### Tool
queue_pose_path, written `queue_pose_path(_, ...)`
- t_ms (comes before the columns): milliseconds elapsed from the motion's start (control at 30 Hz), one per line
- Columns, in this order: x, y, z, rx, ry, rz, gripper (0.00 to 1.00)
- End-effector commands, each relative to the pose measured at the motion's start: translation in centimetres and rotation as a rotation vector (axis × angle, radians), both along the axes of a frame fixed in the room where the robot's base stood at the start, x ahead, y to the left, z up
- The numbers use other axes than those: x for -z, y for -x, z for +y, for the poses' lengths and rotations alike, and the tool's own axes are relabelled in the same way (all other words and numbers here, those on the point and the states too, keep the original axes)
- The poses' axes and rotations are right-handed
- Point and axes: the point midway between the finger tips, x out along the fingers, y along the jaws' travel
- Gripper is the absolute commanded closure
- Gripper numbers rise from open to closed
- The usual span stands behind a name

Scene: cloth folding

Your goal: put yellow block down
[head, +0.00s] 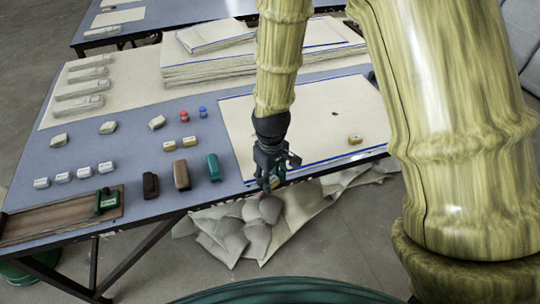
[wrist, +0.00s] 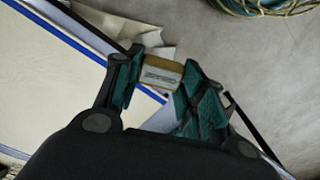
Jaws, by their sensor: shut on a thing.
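My gripper (head: 270,172) is at the front edge of the table in the head view. In the wrist view my gripper (wrist: 155,85) is shut on a small yellow block (wrist: 162,74) with a pale labelled face, held between its teal finger pads. In the head view the held block is mostly hidden by the fingers. Another small yellow block (head: 355,139) lies on the right part of the cream cloth (head: 310,115), which has blue edge lines. The cloth also shows at the left of the wrist view (wrist: 40,100).
Two more yellow blocks (head: 189,142) stand left of the cloth, near brown and green blocks (head: 214,167). Red and blue pieces (head: 203,112) stand behind them. Folded cloths (head: 210,66) are stacked at the back. Crumpled cloth (head: 255,225) lies below the table's front edge.

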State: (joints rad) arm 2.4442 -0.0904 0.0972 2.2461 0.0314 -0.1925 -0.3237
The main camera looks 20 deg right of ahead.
Motion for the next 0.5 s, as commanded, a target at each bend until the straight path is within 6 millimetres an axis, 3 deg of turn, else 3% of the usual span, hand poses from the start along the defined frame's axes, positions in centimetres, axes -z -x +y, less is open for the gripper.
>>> queue_pose_path(500,0.9,-9.9,-3.0,0.0,0.0,-0.001,0.76)
